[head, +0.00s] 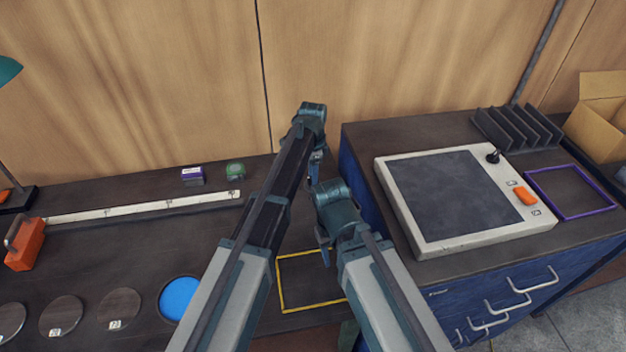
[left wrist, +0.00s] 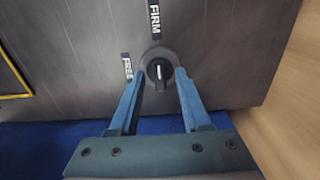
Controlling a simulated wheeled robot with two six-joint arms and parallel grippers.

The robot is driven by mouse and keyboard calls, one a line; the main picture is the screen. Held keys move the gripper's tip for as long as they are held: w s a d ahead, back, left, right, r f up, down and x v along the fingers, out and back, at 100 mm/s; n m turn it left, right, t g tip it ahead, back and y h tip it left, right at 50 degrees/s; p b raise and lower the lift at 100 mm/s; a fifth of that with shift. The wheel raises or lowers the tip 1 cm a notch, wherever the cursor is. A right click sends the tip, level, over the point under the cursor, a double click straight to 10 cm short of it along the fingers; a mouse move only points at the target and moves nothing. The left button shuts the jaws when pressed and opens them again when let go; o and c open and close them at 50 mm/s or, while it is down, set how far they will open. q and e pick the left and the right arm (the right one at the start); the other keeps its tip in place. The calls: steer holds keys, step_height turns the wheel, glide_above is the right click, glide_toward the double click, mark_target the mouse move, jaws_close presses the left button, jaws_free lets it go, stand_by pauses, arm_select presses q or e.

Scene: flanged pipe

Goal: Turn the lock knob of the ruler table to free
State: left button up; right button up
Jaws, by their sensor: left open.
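The lock knob (left wrist: 158,72) is a round dark knob with a white pointer line on a grey disc. Its pointer stands upright in the left wrist view, in line with the label FIRM (left wrist: 155,18). The label FREE (left wrist: 127,68) is to its left. My left gripper (left wrist: 159,76) is open, with its blue fingers on either side of the knob; I cannot tell if they touch it. In the head view my left gripper (head: 316,168) hangs at the dark ruler table's right end and the knob is hidden. My right gripper (head: 325,248) hangs nearer, its jaws unclear.
A white ruler (head: 140,208) lies along the table with an orange block (head: 25,245) at its left end. A yellow frame (head: 281,290) is below the arms. A blue cabinet (head: 440,295) with a grey-white panel device (head: 485,240) stands right. A wooden wall is behind.

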arm_select(q)
jaws_close()
steer(key=shift+n, duration=0.3)
stand_by(0.3)
steer(key=n, duration=1.3)
steer(key=shift+n, duration=2.2)
